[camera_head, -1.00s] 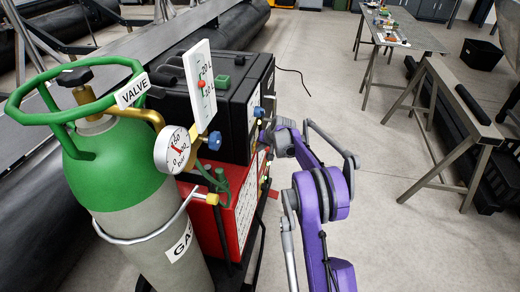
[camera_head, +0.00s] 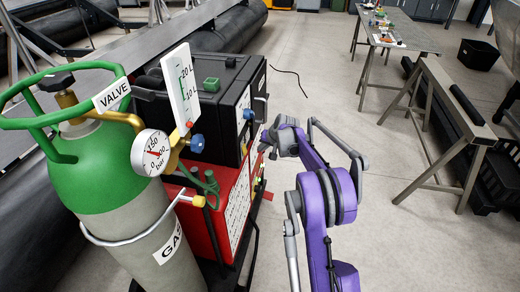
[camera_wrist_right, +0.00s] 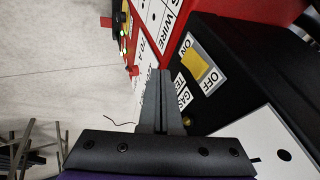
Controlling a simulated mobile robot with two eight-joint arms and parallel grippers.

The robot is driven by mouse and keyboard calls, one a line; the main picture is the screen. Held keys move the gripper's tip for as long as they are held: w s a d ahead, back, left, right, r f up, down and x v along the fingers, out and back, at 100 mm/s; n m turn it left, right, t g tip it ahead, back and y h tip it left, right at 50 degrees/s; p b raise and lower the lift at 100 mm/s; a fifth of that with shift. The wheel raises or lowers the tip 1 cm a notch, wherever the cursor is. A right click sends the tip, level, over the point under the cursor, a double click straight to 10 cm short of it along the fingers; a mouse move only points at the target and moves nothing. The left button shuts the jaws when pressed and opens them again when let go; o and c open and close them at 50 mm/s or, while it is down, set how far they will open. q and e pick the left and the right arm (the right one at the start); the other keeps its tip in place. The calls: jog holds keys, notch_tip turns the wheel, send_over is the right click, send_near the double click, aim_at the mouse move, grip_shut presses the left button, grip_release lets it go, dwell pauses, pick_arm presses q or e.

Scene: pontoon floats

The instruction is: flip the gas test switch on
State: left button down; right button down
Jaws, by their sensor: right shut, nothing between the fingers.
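The gas test switch is a yellow rocker (camera_wrist_right: 197,62) on a light plate with ON and OFF lettering, on the black machine's side face. A "GAS TEST" label (camera_wrist_right: 183,92) sits beside it, partly covered by my right gripper's finger. My right gripper (camera_wrist_right: 160,76) is shut and empty, its tips just left of the switch in the wrist view and apart from the yellow rocker in the picture. In the head view my right gripper (camera_head: 266,143) is by the side of the black machine (camera_head: 235,125); the switch cannot be made out there. Which way the rocker is tilted is unclear.
A red box (camera_head: 225,215) stands below the black machine. A green and grey gas cylinder (camera_head: 112,205) with a pressure gauge (camera_head: 152,153) and a flow tube (camera_head: 180,92) is at the left. A work table (camera_head: 410,38) and a trestle (camera_head: 450,105) stand at right, with open floor between.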

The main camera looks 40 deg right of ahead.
pick_arm(q)
jog(key=shift+w+a+f, duration=0.1)
jog(key=shift+a+f, duration=0.15)
pick_arm(e)
jog(key=v, duration=0.8)
jog(key=shift+a+r, duration=0.25)
jog(key=shift+r, duration=0.15)
jog(key=shift+s, duration=0.1)
